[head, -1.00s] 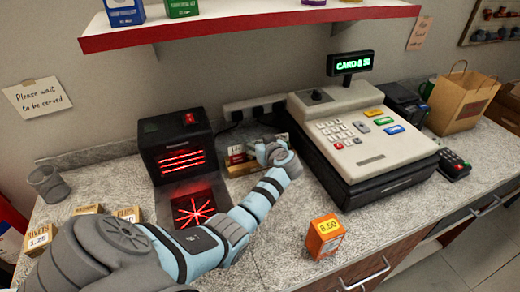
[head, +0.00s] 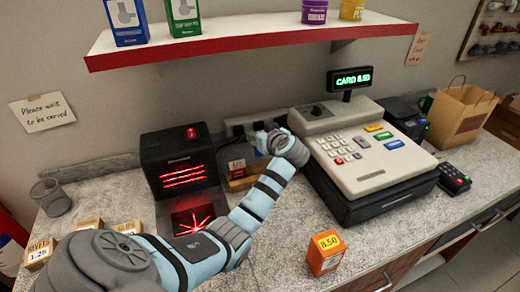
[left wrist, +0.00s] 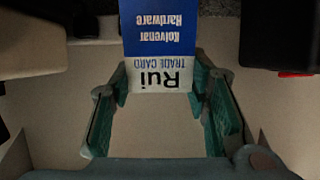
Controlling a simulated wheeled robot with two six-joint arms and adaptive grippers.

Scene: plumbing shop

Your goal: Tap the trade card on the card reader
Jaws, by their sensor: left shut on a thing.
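The trade card (left wrist: 160,45), blue and white with "Rui", "TRADE CARD" and "Kolvenar Hardware" upside down, shows in the left wrist view. My left gripper (left wrist: 158,88) is shut on its near, white end, between the two green-padded fingers. The card reader (head: 454,178), a small black keypad terminal, lies on the counter right of the till, well away from the gripper. My right gripper is not in view.
The till (head: 365,160) stands between my left gripper and the card reader; its display reads "CARD 8.50". The wooden holder (head: 240,182) and a red-glowing scanner (head: 180,165) are to the left. A shelf (head: 250,45) overhangs. An orange box (head: 326,252) stands in front.

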